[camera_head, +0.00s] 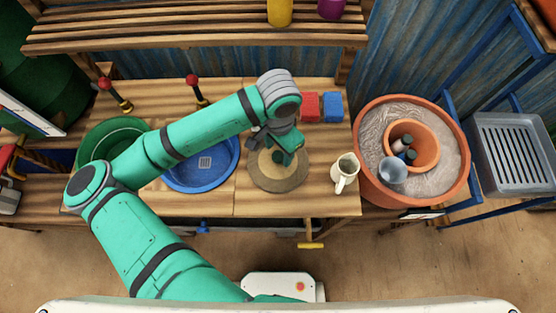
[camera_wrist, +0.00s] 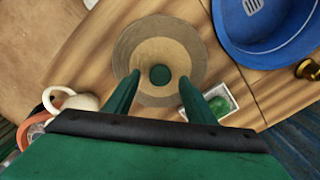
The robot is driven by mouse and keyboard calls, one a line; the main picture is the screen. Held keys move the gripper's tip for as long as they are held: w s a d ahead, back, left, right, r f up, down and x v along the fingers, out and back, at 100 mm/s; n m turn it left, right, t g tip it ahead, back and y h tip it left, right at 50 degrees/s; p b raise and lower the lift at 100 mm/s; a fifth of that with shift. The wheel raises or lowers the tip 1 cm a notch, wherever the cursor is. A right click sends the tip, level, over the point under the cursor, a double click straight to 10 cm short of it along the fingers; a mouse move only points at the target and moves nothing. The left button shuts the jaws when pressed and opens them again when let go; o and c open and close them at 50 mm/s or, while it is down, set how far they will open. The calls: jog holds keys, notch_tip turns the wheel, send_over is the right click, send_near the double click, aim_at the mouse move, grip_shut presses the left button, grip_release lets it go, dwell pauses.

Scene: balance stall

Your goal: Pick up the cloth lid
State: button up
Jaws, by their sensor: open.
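The cloth lid (camera_head: 272,184) is a round tan disc with a darker brown rim. It lies flat on the wooden bench, right of the blue basin. In the wrist view the lid (camera_wrist: 160,28) shows a small dark green knob (camera_wrist: 160,74) near its middle. My gripper (camera_head: 285,158) is open above the lid, pointing down. In the wrist view the two green fingertips of my gripper (camera_wrist: 160,80) appear on either side of the knob, with gaps visible. Nothing is between the fingers except the view of the knob. Whether the fingers are level with the knob is unclear.
A blue basin (camera_head: 202,174) is left of the lid and a cream jug (camera_head: 345,172) is right. Red (camera_head: 310,105) and blue (camera_head: 332,107) blocks stand behind. A terracotta pot (camera_head: 447,187) is further right. A small white tray (camera_wrist: 226,97) with something green lies near the lid.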

aim_at(278, 156)
notch_tip(278, 156, down, 4)
jog(key=shift+f, duration=0.1)
jog(key=shift+c, duration=0.3)
jog(key=c, duration=1.1)
jog(key=shift+c, duration=0.2)
